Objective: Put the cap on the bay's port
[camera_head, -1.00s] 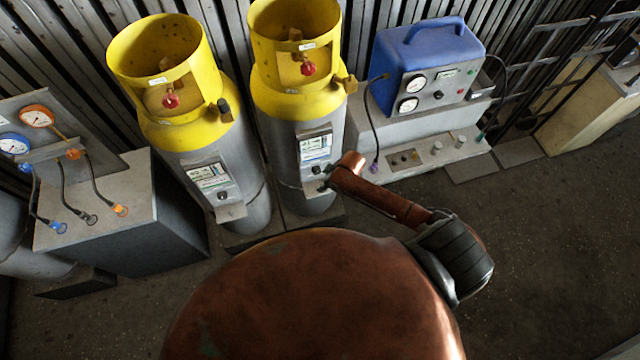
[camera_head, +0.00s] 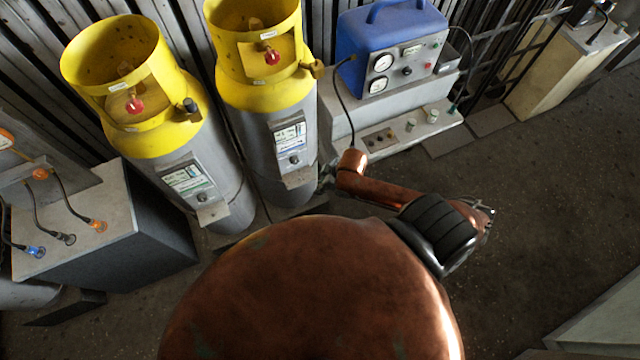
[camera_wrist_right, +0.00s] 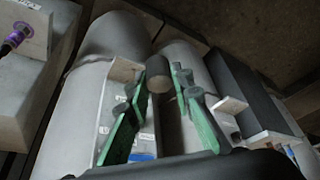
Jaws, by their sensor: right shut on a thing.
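My right gripper (camera_head: 327,180) is mostly hidden behind my copper arm in the head view, in front of the right yellow-topped cylinder (camera_head: 235,95). In the right wrist view its green fingers (camera_wrist_right: 160,84) are shut on a small dark grey round cap (camera_wrist_right: 158,70). The right cylinder has a brass side port (camera_head: 317,69) with no cap on it. The left yellow-topped cylinder (camera_head: 155,135) has a dark cap (camera_head: 190,104) on its side port. I cannot tell which port is the bay's. My left gripper is out of view.
A blue gauge unit (camera_head: 390,45) stands on a grey bench (camera_head: 345,105) with small fittings, right of the cylinders. A grey box (camera_head: 90,205) with hose ends is at the left. A purple hose connector (camera_wrist_right: 18,38) shows in the right wrist view. The floor at right is open.

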